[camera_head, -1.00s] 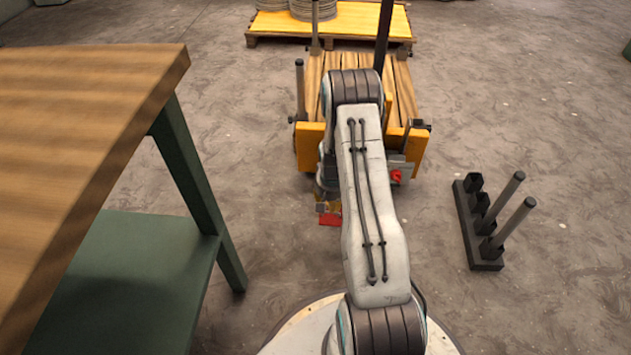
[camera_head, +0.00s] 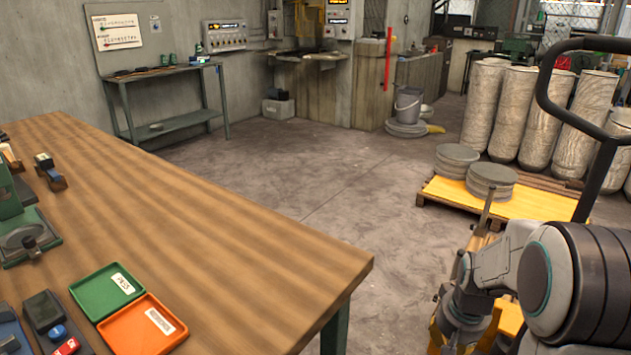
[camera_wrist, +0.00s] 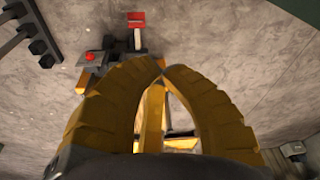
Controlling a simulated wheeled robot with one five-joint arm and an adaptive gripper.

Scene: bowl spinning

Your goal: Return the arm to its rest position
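My gripper (camera_wrist: 163,68) shows in the wrist view as two curved yellow fingers with their tips together. Nothing is visibly held; the yellow parts seen between the fingers appear to lie beyond them. My arm (camera_head: 580,285) fills the lower right of the head view, with a dark ribbed joint close to the camera and a pale link bent ahead of it.
A wooden table (camera_head: 200,210) fills the left, holding a green tray (camera_head: 92,290) and an orange tray (camera_head: 125,338). A yellow pallet (camera_head: 535,205) with stacked round discs (camera_head: 491,180) stands beyond my arm. Open concrete floor (camera_head: 300,165) lies between.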

